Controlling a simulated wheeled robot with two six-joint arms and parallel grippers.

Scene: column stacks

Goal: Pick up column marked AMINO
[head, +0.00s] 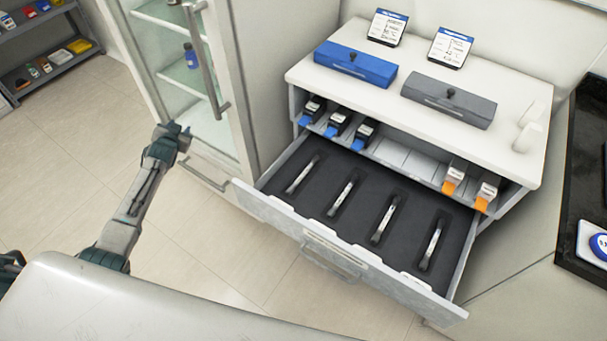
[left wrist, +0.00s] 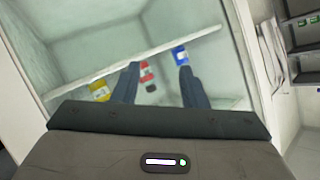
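An open drawer (head: 250,203) with a dark lining holds several slim, silvery columns, each lying in its own slot: a far-left one (head: 302,175), a second (head: 341,195), a third (head: 384,220) and a right one (head: 431,245). Their labels are too small to read, so I cannot tell which is marked AMINO. My left gripper (head: 181,132) is raised left of the drawer, in front of the glass cabinet. In the left wrist view its two fingers (left wrist: 158,88) are apart with nothing held between them. My right gripper is in neither view.
Blue-tipped (head: 338,122) and orange-tipped (head: 454,177) items sit in the shelf above the drawer. A blue case (head: 355,65) and a grey case (head: 449,99) lie on the white top, with two label cards behind. A glass-door cabinet (head: 185,60) stands left of the drawer.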

